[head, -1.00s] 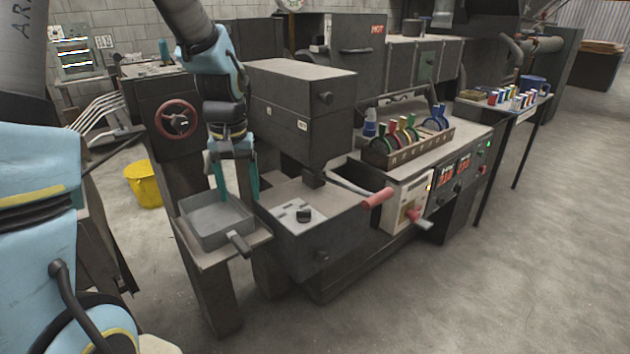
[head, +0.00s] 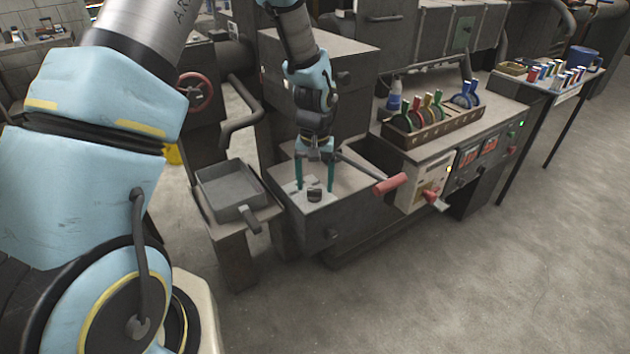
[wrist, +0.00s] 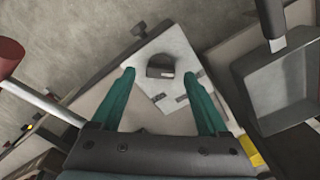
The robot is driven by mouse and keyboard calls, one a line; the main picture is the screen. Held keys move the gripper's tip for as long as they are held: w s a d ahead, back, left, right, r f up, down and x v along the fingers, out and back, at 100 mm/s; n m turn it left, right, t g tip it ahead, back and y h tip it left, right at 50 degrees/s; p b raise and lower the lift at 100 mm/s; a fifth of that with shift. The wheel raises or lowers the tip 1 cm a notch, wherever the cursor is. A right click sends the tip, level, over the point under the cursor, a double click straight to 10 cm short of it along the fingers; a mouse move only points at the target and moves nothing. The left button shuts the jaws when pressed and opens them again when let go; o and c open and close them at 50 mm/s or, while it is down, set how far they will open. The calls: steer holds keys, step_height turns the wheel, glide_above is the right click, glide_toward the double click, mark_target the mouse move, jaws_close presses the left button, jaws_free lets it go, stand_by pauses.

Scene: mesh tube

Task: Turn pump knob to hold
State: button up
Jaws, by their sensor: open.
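The pump knob (head: 314,195) is a small dark round knob on a light plate (head: 322,204) on top of the grey machine housing. It also shows in the wrist view (wrist: 160,67), ahead of and between my fingertips. My gripper (head: 314,187) points down over the plate with its teal fingers apart. In the wrist view my gripper (wrist: 158,70) is open, one finger on each side of the knob's line, and empty. The fingers look apart from the knob; I cannot tell their exact height above the plate. The markings on the plate are too small to read.
A red-handled lever (head: 390,184) sticks out right of the plate. A grey tray (head: 228,185) with a handle stands to the left. A wooden rack (head: 435,132) of coloured-handled tools sits on the bench at right. Open floor lies in front.

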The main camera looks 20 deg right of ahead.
steer(key=shift+f, duration=0.6)
jaws_close()
stand_by(0.3)
